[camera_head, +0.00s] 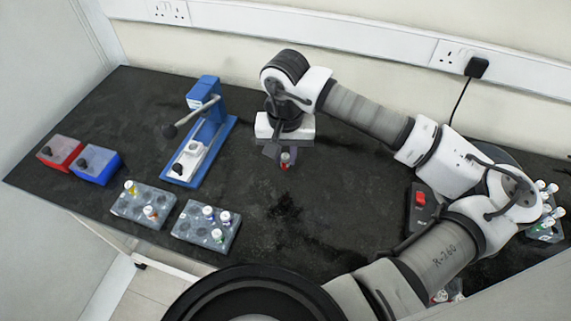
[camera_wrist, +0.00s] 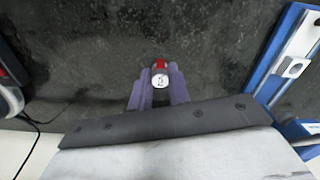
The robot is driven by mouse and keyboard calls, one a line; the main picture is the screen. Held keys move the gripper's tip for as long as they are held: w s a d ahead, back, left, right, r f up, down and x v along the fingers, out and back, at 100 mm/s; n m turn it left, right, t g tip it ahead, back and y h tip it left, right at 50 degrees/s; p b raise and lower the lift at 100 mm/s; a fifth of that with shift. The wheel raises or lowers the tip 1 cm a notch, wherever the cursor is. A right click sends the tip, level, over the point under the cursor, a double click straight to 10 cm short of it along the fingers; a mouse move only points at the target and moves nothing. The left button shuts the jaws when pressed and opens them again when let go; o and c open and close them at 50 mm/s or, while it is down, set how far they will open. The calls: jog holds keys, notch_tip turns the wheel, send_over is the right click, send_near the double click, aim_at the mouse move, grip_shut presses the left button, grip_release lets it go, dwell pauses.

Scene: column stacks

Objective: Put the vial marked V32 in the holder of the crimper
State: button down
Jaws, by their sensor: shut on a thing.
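My gripper (camera_head: 282,156) is shut on a small vial (camera_head: 286,161) with a white cap and a red part, held upright above the bench. In the wrist view the vial (camera_wrist: 160,80) sits between the two purple-grey fingers (camera_wrist: 158,90); the mark on its cap is too small to read. The blue crimper (camera_head: 217,138) stands to the left of my gripper in the head view, with a dark-knobbed lever and a white holder plate (camera_head: 190,158) on its base. In the wrist view part of the crimper (camera_wrist: 292,62) shows at the right edge.
Two grey racks (camera_head: 126,209) (camera_head: 188,235) with several capped vials stand in front of the crimper. A red box (camera_head: 59,152) and a blue box (camera_head: 97,165) are at the left. A dark device with a red switch (camera_head: 420,199) is at the right. The bench below my gripper is clear.

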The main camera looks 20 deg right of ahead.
aim_at(285, 169)
notch_tip(285, 169, down, 6)
jog(key=shift+r+p, duration=0.15)
jog(key=shift+p, duration=0.35)
jog(key=shift+f+b, duration=0.25)
jog(key=shift+b, duration=0.05)
jog(key=c, duration=1.3)
grip_release()
jog(key=shift+r, duration=0.1)
